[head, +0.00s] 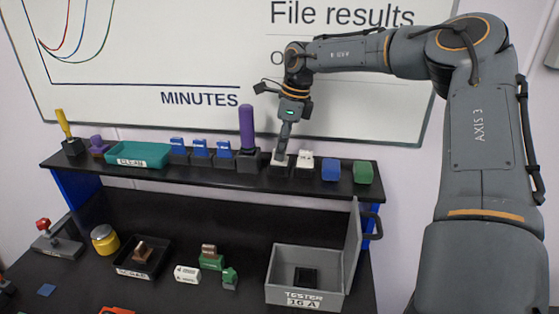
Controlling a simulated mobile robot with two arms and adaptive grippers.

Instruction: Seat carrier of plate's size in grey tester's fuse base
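The grey tester (272,284) is an open box at the lower right of the head view. Its front plate (303,299) reads "TESTER 16 A", and a black fuse base (305,277) sits on its floor, with no carrier visible in it. Two white carriers stand in dark holders on the shelf: the left one (279,159) and the right one (305,159). Several blue carriers (200,148) stand further left. My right gripper (282,154) points down at the left white carrier, its fingertips at the carrier's top; their gap is hidden. My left gripper is out of view.
The shelf (230,178) also bears a teal tray (138,154), a tall purple tool (246,128), and blue and green blocks (363,172). Below are a dark tray (128,268) and loose white and green pieces.

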